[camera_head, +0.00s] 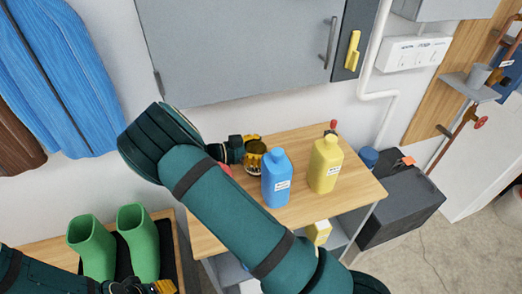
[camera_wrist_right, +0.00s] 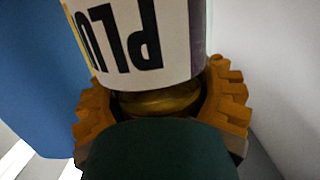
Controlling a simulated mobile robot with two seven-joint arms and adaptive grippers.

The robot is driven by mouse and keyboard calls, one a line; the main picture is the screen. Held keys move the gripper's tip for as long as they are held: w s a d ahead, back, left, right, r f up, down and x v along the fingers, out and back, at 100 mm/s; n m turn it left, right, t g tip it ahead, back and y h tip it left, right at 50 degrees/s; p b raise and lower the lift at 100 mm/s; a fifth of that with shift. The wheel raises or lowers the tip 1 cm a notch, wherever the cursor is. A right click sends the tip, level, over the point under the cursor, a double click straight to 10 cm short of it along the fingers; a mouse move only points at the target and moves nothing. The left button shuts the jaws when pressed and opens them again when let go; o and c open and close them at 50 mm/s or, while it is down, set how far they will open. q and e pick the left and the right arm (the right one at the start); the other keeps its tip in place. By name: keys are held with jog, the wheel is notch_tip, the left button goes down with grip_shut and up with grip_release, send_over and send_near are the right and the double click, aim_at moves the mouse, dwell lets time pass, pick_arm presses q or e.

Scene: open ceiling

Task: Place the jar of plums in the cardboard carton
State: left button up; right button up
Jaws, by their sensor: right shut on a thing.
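The jar of plums (camera_wrist_right: 140,45) fills the top of the right wrist view, with part of its "PLUMS" label showing upside down. My right gripper (camera_wrist_right: 162,105) has its orange fingers closed around the jar's gold-coloured end. In the head view my right gripper (camera_head: 254,150) is over the wooden bench top, behind the blue bottle. Whether the jar touches the bench is unclear. My left gripper (camera_head: 150,288) is at the bottom left, partly cut off, and its opening cannot be made out. I see no cardboard carton in either view.
A blue bottle (camera_head: 277,180) and a yellow bottle (camera_head: 325,164) stand on the wooden bench (camera_head: 345,190), close to the right gripper. A grey cabinet (camera_head: 235,45) hangs above. Green boots (camera_head: 92,246) stand at left. A dark box (camera_head: 405,207) is at right.

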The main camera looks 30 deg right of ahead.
jog(key=o, duration=1.2)
